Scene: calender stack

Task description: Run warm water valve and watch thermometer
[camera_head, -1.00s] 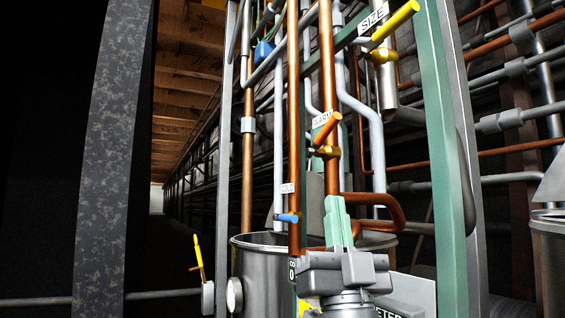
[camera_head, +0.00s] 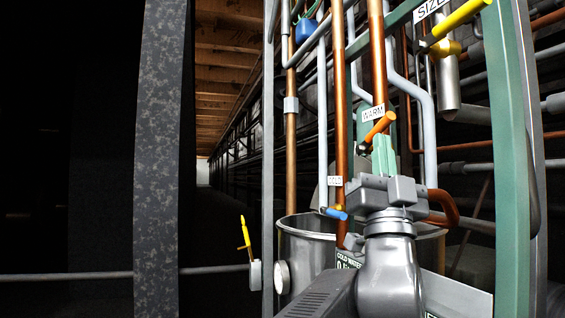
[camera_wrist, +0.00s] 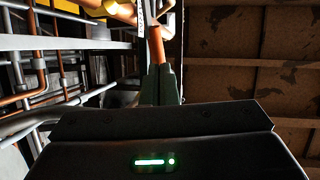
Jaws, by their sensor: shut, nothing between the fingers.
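The warm water valve has an orange handle (camera_head: 379,128) that slants up to the right, just under the "WARM" label (camera_head: 372,114). My gripper (camera_head: 383,140) has its green fingers shut and pointing up, with the tips just below this handle. In the wrist view the fingers (camera_wrist: 159,72) point at the orange handle (camera_wrist: 157,46); whether they touch it I cannot tell. A round pale dial (camera_head: 282,277), perhaps the thermometer, sits on the tank's left side, too oblique to read.
The metal tank (camera_head: 305,240) stands behind my gripper. A blue cold valve handle (camera_head: 334,214) is to its left, and a yellow handle (camera_head: 462,19) is at the upper right. Copper pipes (camera_head: 341,100) and a green post (camera_head: 509,150) crowd both sides.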

